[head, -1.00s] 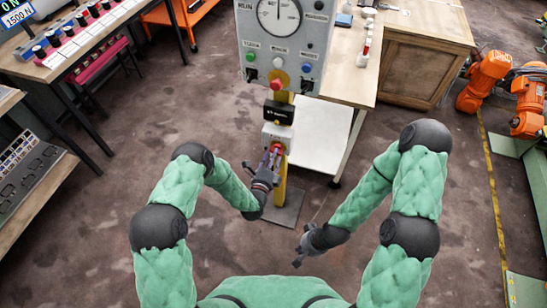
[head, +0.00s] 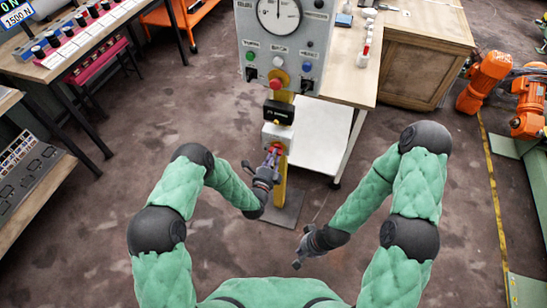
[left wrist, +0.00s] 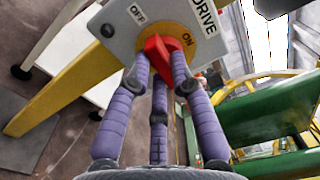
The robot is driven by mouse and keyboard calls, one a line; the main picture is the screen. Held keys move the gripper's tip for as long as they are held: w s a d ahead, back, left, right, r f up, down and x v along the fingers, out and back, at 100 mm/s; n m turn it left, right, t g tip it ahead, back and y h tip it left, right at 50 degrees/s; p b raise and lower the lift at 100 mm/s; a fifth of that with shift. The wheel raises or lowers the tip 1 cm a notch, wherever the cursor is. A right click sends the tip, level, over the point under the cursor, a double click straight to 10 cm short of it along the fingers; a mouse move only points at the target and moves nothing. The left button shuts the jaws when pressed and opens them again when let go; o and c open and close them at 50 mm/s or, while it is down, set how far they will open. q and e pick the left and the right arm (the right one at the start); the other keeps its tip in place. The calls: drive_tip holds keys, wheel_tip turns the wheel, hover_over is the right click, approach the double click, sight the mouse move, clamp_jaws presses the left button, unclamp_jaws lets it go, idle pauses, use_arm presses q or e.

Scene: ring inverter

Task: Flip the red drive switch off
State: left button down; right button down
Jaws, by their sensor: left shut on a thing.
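The knob's exact angle is hard to tell. In the head view my left gripper (head: 273,158) is at the switch box (head: 277,136) low on the yellow post. My right gripper (head: 298,260) hangs apart over the floor; its finger opening is unclear.
Above the switch box are a black unit (head: 279,112) and a grey panel (head: 308,60) with a dial, buttons and toggles. A workbench (head: 348,85) stands right of the post. Orange robot arms (head: 487,75) are far right. Floor (head: 120,150) is clear at left.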

use_arm(q)
drive_tip(key=shift+f+n, duration=0.1)
drive_tip(key=shift+n, duration=0.6)
drive_tip(key=c, duration=1.1)
unclamp_jaws()
drive_tip(key=v, duration=1.2)
